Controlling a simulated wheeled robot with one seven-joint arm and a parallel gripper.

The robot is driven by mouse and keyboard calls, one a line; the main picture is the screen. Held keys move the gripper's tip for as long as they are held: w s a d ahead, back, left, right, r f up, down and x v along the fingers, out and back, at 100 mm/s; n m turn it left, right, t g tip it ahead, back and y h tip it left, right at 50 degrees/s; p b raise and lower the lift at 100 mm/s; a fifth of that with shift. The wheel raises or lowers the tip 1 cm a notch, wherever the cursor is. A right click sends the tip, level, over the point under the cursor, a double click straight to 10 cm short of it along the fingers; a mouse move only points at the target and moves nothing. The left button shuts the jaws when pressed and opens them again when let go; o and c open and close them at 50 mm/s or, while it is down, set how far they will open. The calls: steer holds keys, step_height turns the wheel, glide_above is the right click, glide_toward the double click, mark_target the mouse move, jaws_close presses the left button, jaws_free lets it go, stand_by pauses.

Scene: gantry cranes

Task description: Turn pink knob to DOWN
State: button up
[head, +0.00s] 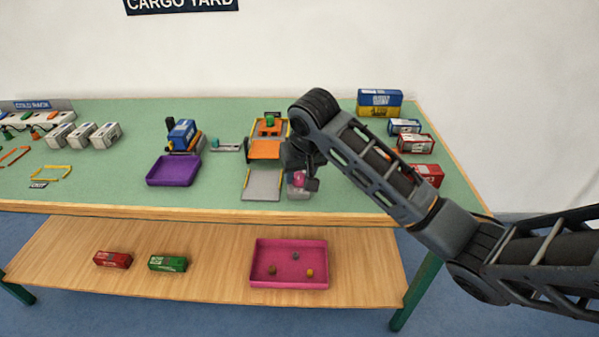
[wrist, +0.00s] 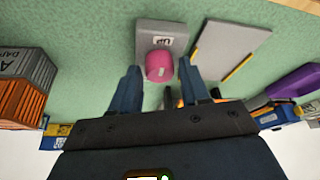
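The pink knob (wrist: 159,66) sits on a small grey control box (wrist: 147,27) with a label that seems to read UP. In the head view the pink knob (head: 298,179) shows just under my gripper (head: 307,180), and the grey box (head: 300,193) is partly hidden by it. In the wrist view my gripper (wrist: 162,84) has its two fingers apart, one on each side of the knob's near end. A gap shows between each finger and the knob. Nothing is held. The DOWN mark is not visible.
A grey plate with yellow edges (head: 262,185) lies just left of the box, with an orange crane frame (head: 264,150) behind it. A purple tray (head: 174,171) stands further left. Containers (head: 415,143) stand at the right. A lower shelf holds a pink tray (head: 259,281).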

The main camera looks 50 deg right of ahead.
steer(key=c, duration=0.8)
